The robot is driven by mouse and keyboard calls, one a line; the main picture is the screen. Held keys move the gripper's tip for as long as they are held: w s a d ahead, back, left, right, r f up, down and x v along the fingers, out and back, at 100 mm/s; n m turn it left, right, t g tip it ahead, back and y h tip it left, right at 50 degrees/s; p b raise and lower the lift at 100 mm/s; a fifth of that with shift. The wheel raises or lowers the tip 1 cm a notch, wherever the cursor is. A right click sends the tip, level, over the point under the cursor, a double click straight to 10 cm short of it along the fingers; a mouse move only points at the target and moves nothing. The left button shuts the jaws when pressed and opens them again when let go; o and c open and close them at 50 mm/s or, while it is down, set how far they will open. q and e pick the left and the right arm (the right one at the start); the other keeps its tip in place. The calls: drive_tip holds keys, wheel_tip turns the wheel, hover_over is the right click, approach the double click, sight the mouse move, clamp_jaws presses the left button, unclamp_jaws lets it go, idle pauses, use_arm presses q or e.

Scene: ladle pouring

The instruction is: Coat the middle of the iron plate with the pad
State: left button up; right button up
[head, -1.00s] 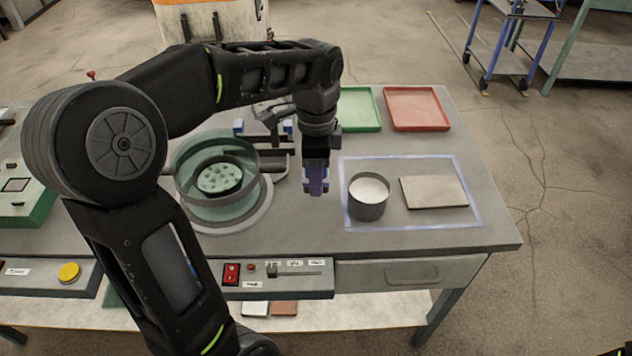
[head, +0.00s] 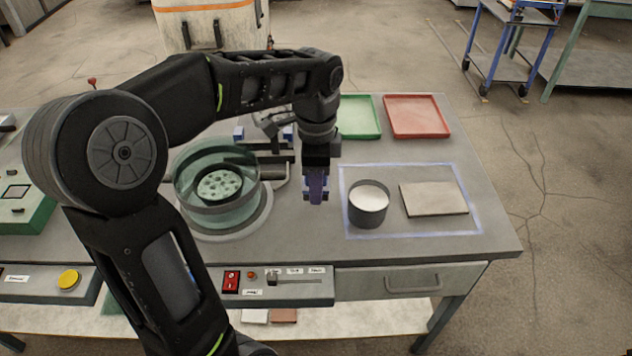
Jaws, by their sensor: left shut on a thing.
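My left gripper (head: 316,198) is shut on a small purple-blue piece (head: 316,181), which I take to be the pad; the jaws hide much of it. It is over the table, left of the blue-outlined area. The flat grey-beige plate (head: 433,198), which I take to be the iron plate, lies in the right part of that outline. A dark round pot (head: 368,209) with white contents stands just left of the plate, between it and my gripper. My right gripper is not in view.
A green-tinted round vessel (head: 218,212) with a perforated disc inside stands left of my gripper. A green tray (head: 357,118) and a red tray (head: 417,116) lie at the back. A panel with a red switch (head: 231,282) runs along the front edge.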

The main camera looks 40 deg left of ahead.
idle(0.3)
use_arm(q)
drive_tip(key=w+d+n, duration=0.2)
drive_tip(key=d, duration=0.2)
drive_tip(key=w+d+n, duration=0.3)
drive_tip(key=d, duration=0.1)
drive_tip(key=w+d+n, duration=0.2)
drive_tip(key=w+d, duration=0.1)
drive_tip(key=d, duration=0.1)
drive_tip(key=shift+d+n, duration=0.15)
drive_tip(key=shift+n, duration=0.15)
